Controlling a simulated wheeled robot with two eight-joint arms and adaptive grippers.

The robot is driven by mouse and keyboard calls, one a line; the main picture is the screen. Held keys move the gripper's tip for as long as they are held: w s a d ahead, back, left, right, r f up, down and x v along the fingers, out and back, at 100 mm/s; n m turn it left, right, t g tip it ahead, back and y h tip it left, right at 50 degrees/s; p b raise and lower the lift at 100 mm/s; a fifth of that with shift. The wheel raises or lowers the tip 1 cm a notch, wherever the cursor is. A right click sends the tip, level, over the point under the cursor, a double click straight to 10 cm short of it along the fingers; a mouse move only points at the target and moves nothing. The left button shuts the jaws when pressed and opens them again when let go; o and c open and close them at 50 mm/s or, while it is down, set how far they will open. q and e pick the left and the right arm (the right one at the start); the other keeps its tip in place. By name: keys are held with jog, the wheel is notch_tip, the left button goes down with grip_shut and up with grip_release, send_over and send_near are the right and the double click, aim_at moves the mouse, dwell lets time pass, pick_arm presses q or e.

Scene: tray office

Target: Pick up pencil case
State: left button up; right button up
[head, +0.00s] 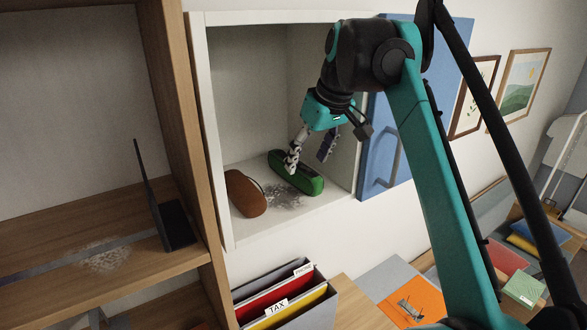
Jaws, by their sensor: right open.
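A long green pencil case (309,185) with a dark top lies on the floor of the white wall cabinet (232,235). My right gripper (307,162) reaches into the cabinet from above, fingers pointing down. Its fingers are spread apart, one in front of the case's left half and the other over or behind it. I cannot tell whether either finger touches the case. Nothing is held. My left gripper is out of view.
A brown rounded case (246,193) lies left of the green one. The cabinet's blue door (385,165) stands open at right. A wooden shelf (40,240) with a black bookend-like object (175,224) is at left. A file box (318,310) stands below.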

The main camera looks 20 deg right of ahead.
aim_at(304, 169)
jog(key=x, duration=0.5)
jog(key=shift+s, duration=0.1)
jog(key=shift+c, duration=0.9)
jog(key=c, duration=1.2)
